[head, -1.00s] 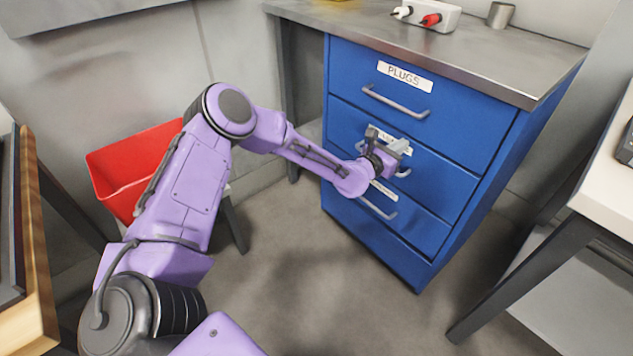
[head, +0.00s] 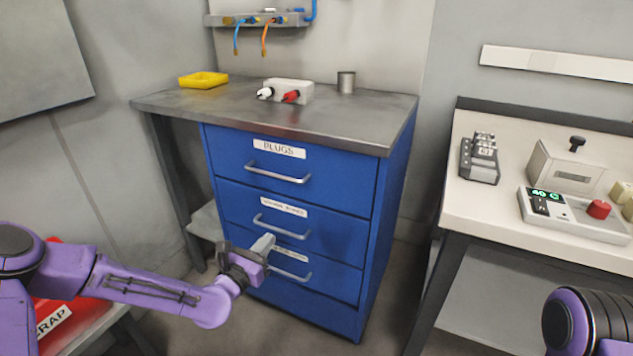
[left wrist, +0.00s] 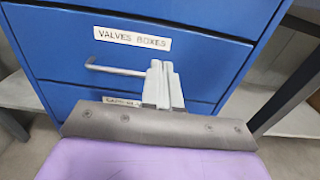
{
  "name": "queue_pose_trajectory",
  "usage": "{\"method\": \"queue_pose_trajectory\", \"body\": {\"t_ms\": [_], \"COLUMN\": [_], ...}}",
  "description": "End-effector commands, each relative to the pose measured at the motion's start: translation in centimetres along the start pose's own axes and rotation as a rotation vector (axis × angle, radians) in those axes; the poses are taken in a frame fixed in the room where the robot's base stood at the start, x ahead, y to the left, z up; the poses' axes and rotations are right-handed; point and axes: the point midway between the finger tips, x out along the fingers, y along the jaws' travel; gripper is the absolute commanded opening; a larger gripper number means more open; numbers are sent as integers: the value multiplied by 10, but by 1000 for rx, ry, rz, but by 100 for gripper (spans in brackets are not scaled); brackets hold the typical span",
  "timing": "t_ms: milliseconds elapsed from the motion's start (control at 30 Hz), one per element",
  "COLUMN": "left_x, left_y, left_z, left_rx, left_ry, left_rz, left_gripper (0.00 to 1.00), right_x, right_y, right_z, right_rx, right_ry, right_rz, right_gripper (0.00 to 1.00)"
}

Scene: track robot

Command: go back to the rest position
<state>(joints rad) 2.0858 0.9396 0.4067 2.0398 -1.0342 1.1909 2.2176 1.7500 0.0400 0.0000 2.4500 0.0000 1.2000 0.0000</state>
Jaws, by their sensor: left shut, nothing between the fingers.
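My left gripper (head: 264,243) is in front of the blue drawer cabinet (head: 384,215), at the height of the lower drawers in the head view. Its fingers are shut with nothing between them. In the left wrist view the closed fingertips (left wrist: 160,80) overlap the right end of the handle (left wrist: 115,70) of the drawer labelled VALVES BOXES. I cannot tell whether they touch it. All the drawers look closed. My right gripper is not in view; only a part of my right arm shows at the lower right.
A red scrap bin (head: 75,325) stands behind my left arm. A white bench (head: 490,215) with devices is at the right.

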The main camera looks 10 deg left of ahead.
Motion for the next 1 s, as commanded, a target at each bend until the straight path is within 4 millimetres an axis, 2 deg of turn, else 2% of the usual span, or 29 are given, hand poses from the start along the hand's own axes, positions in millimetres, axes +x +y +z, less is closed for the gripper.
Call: {"method": "queue_pose_trajectory", "body": {"t_ms": [67,200,267,367,467,500,567,600,733,900,1000], "left_x": [0,-3,-12,-39,-89,-116,-156,-183,-259,-344,-373], "left_y": [0,4,3,-16,-40,-48,-54,-56,-53,-37,-35], "left_z": [0,-9,-26,-75,-137,-161,-190,-206,-237,-250,-255], "left_rx": [51,365,553,902,1273,1416,1599,1699,1928,2065,2134], "left_ry": [0,50,130,317,526,604,700,752,875,1001,978], "left_rz": [-1,32,38,-53,-268,-382,-558,-673,-1010,-1340,-1487], "left_gripper": [0,0,0,0,0,0,0,0,0,0,0], "right_x": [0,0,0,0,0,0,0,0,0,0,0], "right_y": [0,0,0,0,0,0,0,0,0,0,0], "right_z": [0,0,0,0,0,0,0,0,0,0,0], "right_rx": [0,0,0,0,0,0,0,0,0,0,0], "right_ry": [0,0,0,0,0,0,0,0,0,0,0], "right_rz": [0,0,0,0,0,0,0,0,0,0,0], "right_gripper": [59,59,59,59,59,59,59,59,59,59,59]}}
